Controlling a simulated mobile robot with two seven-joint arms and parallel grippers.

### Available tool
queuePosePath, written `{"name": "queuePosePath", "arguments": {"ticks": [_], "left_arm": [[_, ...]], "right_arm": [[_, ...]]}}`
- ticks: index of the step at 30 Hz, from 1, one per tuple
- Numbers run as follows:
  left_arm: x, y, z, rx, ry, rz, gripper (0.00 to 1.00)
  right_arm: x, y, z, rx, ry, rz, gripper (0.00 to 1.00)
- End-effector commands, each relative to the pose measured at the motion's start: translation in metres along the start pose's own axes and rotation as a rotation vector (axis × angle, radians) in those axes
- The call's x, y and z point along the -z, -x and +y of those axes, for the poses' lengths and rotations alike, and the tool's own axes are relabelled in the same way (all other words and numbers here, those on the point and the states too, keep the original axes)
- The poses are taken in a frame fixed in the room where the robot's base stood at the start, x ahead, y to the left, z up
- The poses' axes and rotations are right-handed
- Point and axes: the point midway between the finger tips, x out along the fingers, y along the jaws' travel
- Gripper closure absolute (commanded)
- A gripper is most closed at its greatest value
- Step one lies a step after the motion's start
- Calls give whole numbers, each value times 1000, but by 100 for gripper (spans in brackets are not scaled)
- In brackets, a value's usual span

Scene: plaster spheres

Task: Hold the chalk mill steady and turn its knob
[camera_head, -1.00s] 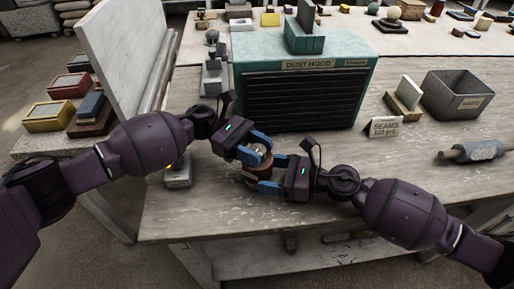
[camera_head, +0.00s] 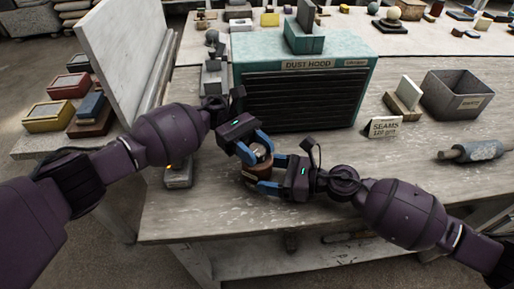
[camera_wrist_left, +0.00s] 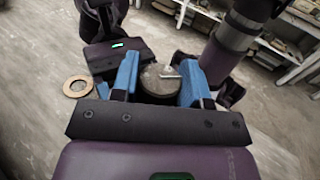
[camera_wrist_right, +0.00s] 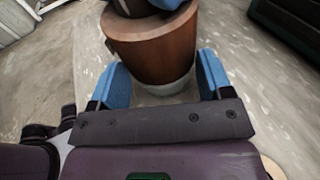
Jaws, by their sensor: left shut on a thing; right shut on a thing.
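The chalk mill stands upright on the worktable near its front edge, with a brown wooden body (camera_wrist_right: 155,45) and a pale base (camera_wrist_right: 172,88). Its dark round top (camera_wrist_left: 158,84) carries a small metal knob (camera_wrist_left: 168,71), seen in the left wrist view. My left gripper (camera_head: 257,148) comes from the upper left and is shut on the mill's top, one blue finger on each side. My right gripper (camera_head: 264,176) comes from the right and is shut on the body lower down. The fingers hide much of the mill in the head view.
The teal dust hood (camera_head: 305,98) stands close behind my grippers. A small grey block (camera_head: 178,174) lies left of the mill. A seams card (camera_head: 384,128), a grey bin (camera_head: 462,98) and a roller (camera_head: 474,151) are at right.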

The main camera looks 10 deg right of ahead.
Motion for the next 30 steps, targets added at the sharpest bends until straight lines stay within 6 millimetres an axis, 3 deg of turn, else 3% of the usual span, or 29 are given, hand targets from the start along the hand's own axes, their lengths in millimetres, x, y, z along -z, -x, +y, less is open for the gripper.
{"name": "queuePosePath", "arguments": {"ticks": [2, 3, 7, 19, 30], "left_arm": [[-1, -1, 1, 1, -2, -2, 82], [-1, -1, 1, 1, -2, -2, 53], [-1, -1, 0, 0, -2, -1, 33], [0, 5, 0, -1, -1, 0, 32], [-1, 51, 1, -3, 0, -1, 32]], "right_arm": [[0, -1, 1, -3, 0, -1, 52], [0, -1, 1, -3, 0, -1, 52], [0, -1, 1, -2, 0, -1, 52], [0, 0, 0, 0, 0, 0, 52], [0, 0, 0, 0, 0, 0, 52]]}}
